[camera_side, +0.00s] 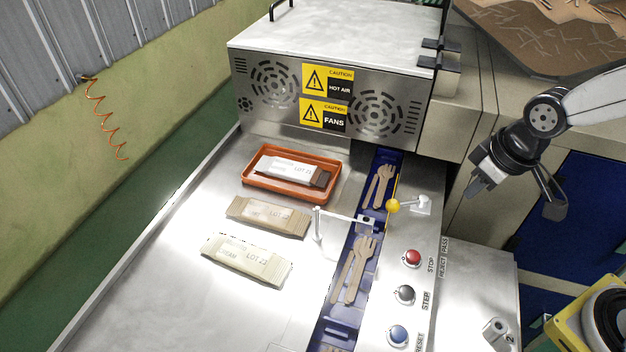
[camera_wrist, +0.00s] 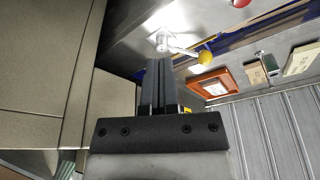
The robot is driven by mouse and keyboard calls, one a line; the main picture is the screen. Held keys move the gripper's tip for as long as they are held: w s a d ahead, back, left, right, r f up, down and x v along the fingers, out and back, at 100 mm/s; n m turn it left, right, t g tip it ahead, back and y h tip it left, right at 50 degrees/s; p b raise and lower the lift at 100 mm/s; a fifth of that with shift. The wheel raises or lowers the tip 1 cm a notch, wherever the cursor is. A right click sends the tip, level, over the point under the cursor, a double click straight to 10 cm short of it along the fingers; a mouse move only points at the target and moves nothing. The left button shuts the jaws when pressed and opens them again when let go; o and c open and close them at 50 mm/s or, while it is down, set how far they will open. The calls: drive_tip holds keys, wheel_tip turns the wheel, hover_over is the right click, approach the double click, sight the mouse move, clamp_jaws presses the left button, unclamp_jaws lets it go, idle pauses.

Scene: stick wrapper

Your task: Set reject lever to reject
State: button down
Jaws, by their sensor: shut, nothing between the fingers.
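The reject lever has a yellow ball knob (camera_side: 393,206) on an arm from a pale bracket (camera_side: 421,204), beside the blue conveyor channel (camera_side: 330,318). Its knob points left in the side view, toward the channel. The REJECT PASS label (camera_side: 443,258) is on the panel edge nearby. My gripper (camera_side: 473,192) is shut and empty, to the right of the lever and apart from it. In the wrist view, my gripper fingers (camera_wrist: 158,68) are together, with the yellow knob (camera_wrist: 205,57) to their right. Which marked position the lever is in, I cannot tell.
Red (camera_side: 412,258), black (camera_side: 405,294) and blue (camera_side: 398,335) buttons line the panel below the lever. The hot-air housing (camera_side: 290,95) stands behind. An orange tray (camera_side: 254,189) holds packets left of the channel, with more packets in front. Wooden cutlery (camera_side: 352,270) lies in the channel.

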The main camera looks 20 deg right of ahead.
sight(408, 203)
drive_tip(key=s+a+r+n, duration=0.1)
drive_tip(key=a+r+n, duration=0.1)
drive_tip(key=a+r, duration=0.1)
drive_tip(key=shift+a+r+n+y, duration=0.3)
drive_tip(key=shift+a+r+y, duration=0.1)
drive_tip(key=shift+a, duration=0.45)
drive_tip(key=shift+f, duration=0.1)
drive_tip(key=shift+x, duration=4.8)
drive_tip(key=shift+w+a+f, duration=0.1)
drive_tip(key=shift+w+f, duration=0.1)
drive_tip(key=shift+w, duration=0.1)
drive_tip(key=shift+w+a+f, duration=0.1)
drive_tip(key=shift+w+a, duration=0.25)
drive_tip(key=shift+w, duration=0.45)
drive_tip(key=shift+w+a+f, duration=0.15)
drive_tip(key=shift+w+a, duration=0.25)
drive_tip(key=shift+w, duration=0.4)
